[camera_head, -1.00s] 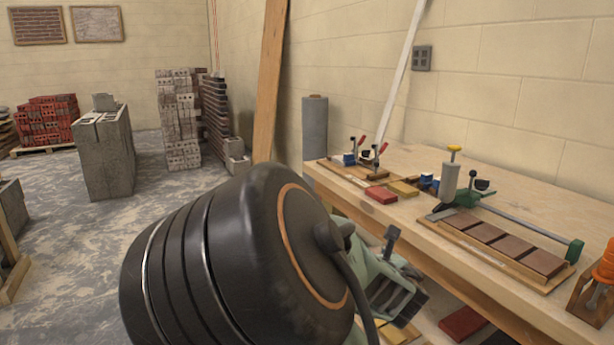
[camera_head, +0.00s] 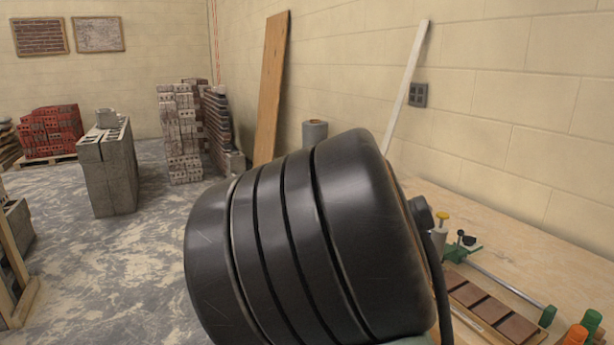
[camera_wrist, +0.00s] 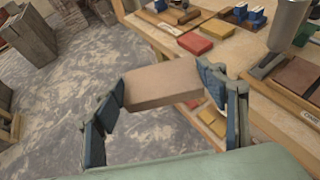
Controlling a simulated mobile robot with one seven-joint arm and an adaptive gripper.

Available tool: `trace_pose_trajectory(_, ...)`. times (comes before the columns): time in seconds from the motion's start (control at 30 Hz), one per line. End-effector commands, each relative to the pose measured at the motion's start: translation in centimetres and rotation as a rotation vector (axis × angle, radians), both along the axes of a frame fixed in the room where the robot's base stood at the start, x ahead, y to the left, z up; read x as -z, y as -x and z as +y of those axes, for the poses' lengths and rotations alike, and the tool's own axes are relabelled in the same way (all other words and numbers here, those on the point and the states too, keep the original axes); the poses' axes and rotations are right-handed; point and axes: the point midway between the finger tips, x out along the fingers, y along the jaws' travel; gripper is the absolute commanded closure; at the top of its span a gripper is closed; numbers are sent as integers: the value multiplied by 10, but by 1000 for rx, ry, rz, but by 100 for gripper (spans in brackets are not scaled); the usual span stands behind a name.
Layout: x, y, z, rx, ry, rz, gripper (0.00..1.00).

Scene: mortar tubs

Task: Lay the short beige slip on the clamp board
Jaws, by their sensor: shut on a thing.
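My gripper (camera_wrist: 162,90) is shut on a beige-brown slip (camera_wrist: 158,86) in the wrist view. The slip lies level between the two blue-padded fingers, above the floor beside the bench edge. A board with blue stops (camera_wrist: 168,24) lies at the bench's near edge, beyond the slip. A second wooden board (camera_wrist: 290,112) at the right carries brown slips and a green bar clamp; its label is not readable. In the head view this board's row of slips shows at lower right (camera_head: 492,308). My arm hides the gripper, the held slip and the first board there.
A red slip (camera_wrist: 193,43) and a yellow slip (camera_wrist: 217,28) lie on the bench between the boards. More slips (camera_wrist: 214,120) lie on the lower shelf. Orange objects (camera_head: 578,333) stand at the bench's right.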

Motion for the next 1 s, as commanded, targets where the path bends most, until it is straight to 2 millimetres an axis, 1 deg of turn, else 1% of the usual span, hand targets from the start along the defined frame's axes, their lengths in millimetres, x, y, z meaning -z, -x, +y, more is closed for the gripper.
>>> trace_pose_trajectory(0.03, -22, 0, 0, -1, -1, -1, 63)
trace_pose_trajectory(0.5, -117, 0, 0, -1, -1, -2, 63)
trace_pose_trajectory(0.6, -134, 0, 0, -1, -1, -3, 63)
trace_pose_trajectory(0.7, -147, 0, 1, -2, -1, -3, 63)
trace_pose_trajectory(0.8, -156, 0, 1, -2, -1, -3, 63)
trace_pose_trajectory(1.0, -161, 0, 1, -2, 3, -2, 63)
